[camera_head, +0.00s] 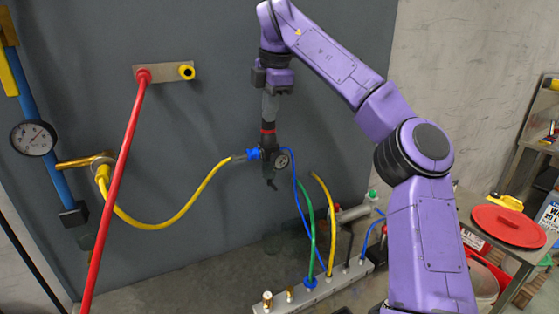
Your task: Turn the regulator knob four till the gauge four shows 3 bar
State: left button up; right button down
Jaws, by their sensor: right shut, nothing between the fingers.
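A dark regulator (268,157) is mounted on the grey wall panel, with a black knob (268,140) on top below a red ring. A small round gauge (282,161) sits on its right side; its needle is too small to read. No number is legible on either. My right gripper (269,117) points straight down from above, shut, with its fingertips right over the knob; whether they touch it I cannot tell. My left gripper is not in view.
A yellow hose (190,204) and a blue hose (298,205) run from the regulator. A larger gauge (33,138) and a red hose (113,190) are at left. A grey manifold (315,292) stands below. A red lid (508,226) lies at right.

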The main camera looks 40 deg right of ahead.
jog(key=shift+d, duration=0.3)
jog(key=shift+s+d, duration=0.1)
jog(key=shift+d, duration=0.05)
jog(key=shift+s+d+b, duration=0.1)
jog(key=shift+d+b, duration=0.2)
jog(key=shift+d, duration=0.35)
jog(key=p+v, duration=0.4)
jog(key=v, duration=0.1)
jog(key=shift+w+d+r+p, duration=0.3)
jog(key=shift+d, duration=0.05)
